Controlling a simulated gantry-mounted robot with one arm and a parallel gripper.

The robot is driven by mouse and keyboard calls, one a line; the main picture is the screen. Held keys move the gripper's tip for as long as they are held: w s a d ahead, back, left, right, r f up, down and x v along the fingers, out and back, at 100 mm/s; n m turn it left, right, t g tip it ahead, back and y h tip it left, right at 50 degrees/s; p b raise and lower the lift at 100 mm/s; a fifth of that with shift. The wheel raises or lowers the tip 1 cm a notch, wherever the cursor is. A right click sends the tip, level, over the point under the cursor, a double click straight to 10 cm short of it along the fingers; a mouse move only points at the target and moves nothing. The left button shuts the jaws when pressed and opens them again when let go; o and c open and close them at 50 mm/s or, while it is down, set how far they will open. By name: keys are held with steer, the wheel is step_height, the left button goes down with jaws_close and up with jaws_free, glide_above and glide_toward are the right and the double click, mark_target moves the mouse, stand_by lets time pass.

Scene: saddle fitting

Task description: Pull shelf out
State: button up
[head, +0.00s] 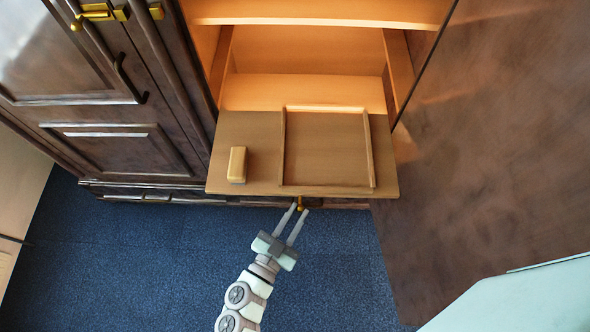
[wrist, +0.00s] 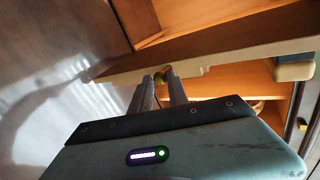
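The flat wooden shelf (head: 245,180) is slid forward and sticks out well past the front of the cabinet opening in the head view. A small brass knob (head: 300,203) sits at the middle of its front edge. My gripper (head: 299,208) reaches up from below, with a finger on either side of the knob. In the wrist view the knob (wrist: 161,76) fills most of the gap between my fingertips (wrist: 160,81), so the gripper looks shut on it. The shelf's front edge (wrist: 230,50) crosses the wrist view just beyond the fingers.
The open cabinet door (head: 480,140) stands at the right. A closed door (head: 125,150) with a dark handle is at the left. Blue carpet (head: 150,260) is clear in front.

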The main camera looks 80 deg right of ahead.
steer(key=o, duration=0.4)
steer(key=shift+a+f, duration=0.1)
steer(key=v, duration=1)
steer(key=shift+w+a, duration=0.15)
steer(key=shift+a, duration=0.15)
